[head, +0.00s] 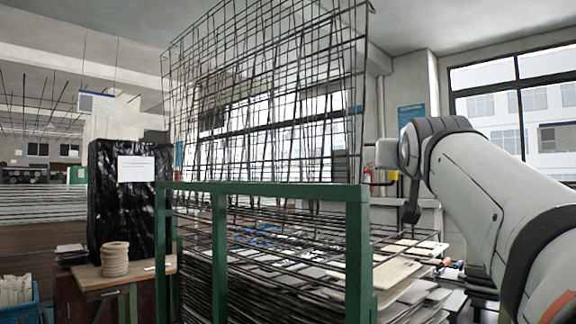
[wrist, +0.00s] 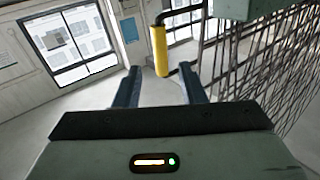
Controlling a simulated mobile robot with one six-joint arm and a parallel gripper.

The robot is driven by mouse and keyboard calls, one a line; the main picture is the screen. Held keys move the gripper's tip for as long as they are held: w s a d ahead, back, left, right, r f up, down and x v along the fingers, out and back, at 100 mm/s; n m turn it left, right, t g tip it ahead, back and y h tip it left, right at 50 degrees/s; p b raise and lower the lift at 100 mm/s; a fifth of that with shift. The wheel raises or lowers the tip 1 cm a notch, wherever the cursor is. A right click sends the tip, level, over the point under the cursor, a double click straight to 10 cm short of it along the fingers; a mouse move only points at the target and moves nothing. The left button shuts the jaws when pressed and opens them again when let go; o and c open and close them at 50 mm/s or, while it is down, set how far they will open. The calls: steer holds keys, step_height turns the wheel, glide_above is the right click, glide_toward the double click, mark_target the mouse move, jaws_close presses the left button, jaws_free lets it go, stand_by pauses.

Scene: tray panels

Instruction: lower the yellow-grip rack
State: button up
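The yellow grip (wrist: 160,50) shows in the wrist view as an upright cylinder on a bent black bar. The bar reaches toward the wire racks at the right. My gripper (wrist: 160,69) is open; its two dark blue fingers stand left and right of the grip's lower end, with gaps showing. I cannot tell whether the fingertips reach around it in depth. In the head view, several wire racks (head: 265,95) stand raised above a green frame (head: 290,189). My gripper (head: 410,203) is partly visible right of them. I cannot be sure of the grip there.
More wire racks (head: 255,275) lie flat in a stack behind the green frame, with flat boards (head: 398,272) at their right. A wooden table (head: 118,279) with a coiled roll (head: 115,259) stands at the left. Open floor (wrist: 75,110) shows left of my gripper.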

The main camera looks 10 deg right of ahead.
mark_target(394, 173)
steer(key=p+x, duration=0.1)
steer(key=x, duration=0.6)
steer(key=shift+w+p, duration=0.2)
steer(key=shift+p, duration=0.15)
jaws_close()
